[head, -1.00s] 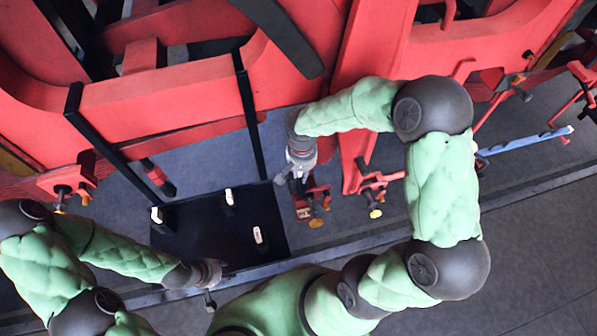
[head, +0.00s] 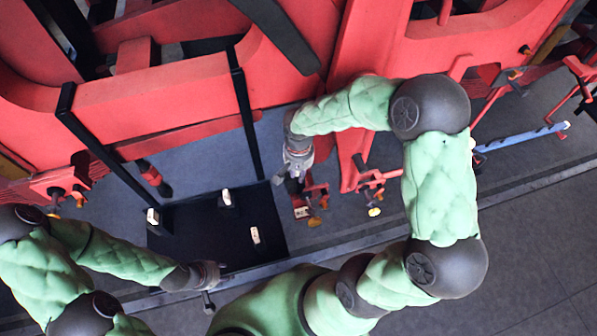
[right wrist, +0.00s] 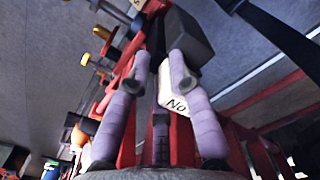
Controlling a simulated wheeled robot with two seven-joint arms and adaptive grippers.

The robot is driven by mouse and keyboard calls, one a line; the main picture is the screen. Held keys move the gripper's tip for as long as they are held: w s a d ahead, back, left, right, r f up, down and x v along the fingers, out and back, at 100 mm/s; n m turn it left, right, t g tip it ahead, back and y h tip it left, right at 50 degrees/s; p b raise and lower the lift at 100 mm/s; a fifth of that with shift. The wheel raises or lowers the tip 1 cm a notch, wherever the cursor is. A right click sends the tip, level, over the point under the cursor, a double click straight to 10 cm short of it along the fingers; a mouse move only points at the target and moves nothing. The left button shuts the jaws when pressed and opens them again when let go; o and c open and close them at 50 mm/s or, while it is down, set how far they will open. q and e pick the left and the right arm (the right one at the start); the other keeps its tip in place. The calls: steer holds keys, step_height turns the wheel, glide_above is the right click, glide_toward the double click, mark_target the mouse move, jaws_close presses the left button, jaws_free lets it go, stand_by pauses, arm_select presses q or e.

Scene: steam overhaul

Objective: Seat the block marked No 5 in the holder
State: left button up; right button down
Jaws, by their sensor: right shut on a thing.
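My right gripper (head: 292,181) is at the red bracketry below the engine frame. In the right wrist view its two fingers (right wrist: 160,70) are shut on a dark grey block (right wrist: 188,35). The block's pale label (right wrist: 178,104) reads "No"; a finger hides the number. In the head view the gripper mostly hides this block. A red bracket (head: 317,190) with a pale tag (head: 301,212) is just beside the gripper; it may be the holder. I cannot tell whether block and bracket touch. My left gripper (head: 208,285) is by the black tray's front edge, its jaws unclear.
The black tray (head: 190,250) carries several pale-labelled pieces, including one at its middle right (head: 255,235). Black posts (head: 245,110) rise behind it. Another red bracket with a yellow knob (head: 375,211) stands to the right. A blue bar (head: 520,138) is further right.

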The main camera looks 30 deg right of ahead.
mark_target(298, 187)
arm_select(q)
steer(key=shift+f, duration=0.15)
arm_select(e)
steer(key=shift+w, duration=0.1)
